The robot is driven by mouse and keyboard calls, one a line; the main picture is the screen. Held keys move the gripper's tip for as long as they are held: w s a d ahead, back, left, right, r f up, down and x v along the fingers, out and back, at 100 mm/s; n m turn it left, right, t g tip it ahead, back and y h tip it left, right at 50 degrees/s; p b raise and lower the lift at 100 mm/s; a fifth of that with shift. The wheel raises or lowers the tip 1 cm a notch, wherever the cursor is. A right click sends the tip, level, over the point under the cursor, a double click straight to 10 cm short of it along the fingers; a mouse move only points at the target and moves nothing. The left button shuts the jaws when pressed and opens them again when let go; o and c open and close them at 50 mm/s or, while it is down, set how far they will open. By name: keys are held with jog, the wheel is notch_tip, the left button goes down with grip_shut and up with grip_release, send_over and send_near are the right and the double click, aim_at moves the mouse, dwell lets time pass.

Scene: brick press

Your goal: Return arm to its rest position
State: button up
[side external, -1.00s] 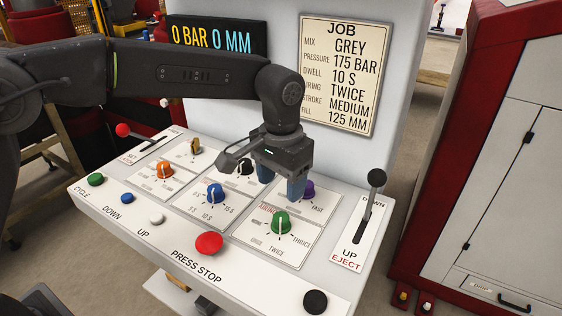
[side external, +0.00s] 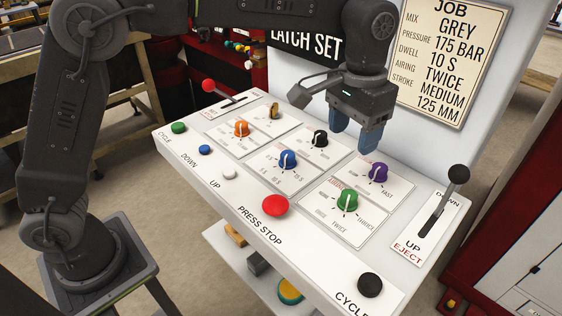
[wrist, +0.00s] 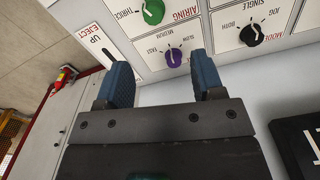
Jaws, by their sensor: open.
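My gripper (side external: 354,138) hangs above the back part of the white control panel (side external: 240,212), its blue fingers apart with nothing between them. It is behind and above the purple knob (side external: 378,173) and the green knob (side external: 347,200), clear of both. In the wrist view the open fingers (wrist: 160,78) flank the purple knob (wrist: 174,57), which lies beyond the tips. The black knob (side external: 320,138) is just left of the fingers in the side view. The display (side external: 306,40) reads LATCH SET, partly hidden by my arm.
A black-knobbed lever (side external: 457,176) rises at the panel's right and a red-knobbed lever (side external: 209,86) at its left. A red stop button (side external: 275,205) and smaller buttons line the front. The job card (side external: 447,62) stands behind my gripper. Air above the front panel is clear.

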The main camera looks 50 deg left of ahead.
jog(key=s+a+r+t, duration=0.2)
jog(key=s+a+r, duration=0.25)
jog(key=a, duration=0.35)
jog(key=s+a+f+n+t, duration=0.1)
jog(key=s+a+f, duration=0.1)
jog(key=s+a, duration=0.3)
jog(key=s+a+f+n+t, duration=0.1)
jog(key=s+a, duration=0.5)
jog(key=s, duration=0.7)
notch_tip(320, 180, down, 2)
jog(key=shift+a+f+t, duration=0.1)
jog(key=shift+a+t, duration=0.2)
jog(key=shift+t, duration=0.4)
jog(key=shift+o, duration=0.2)
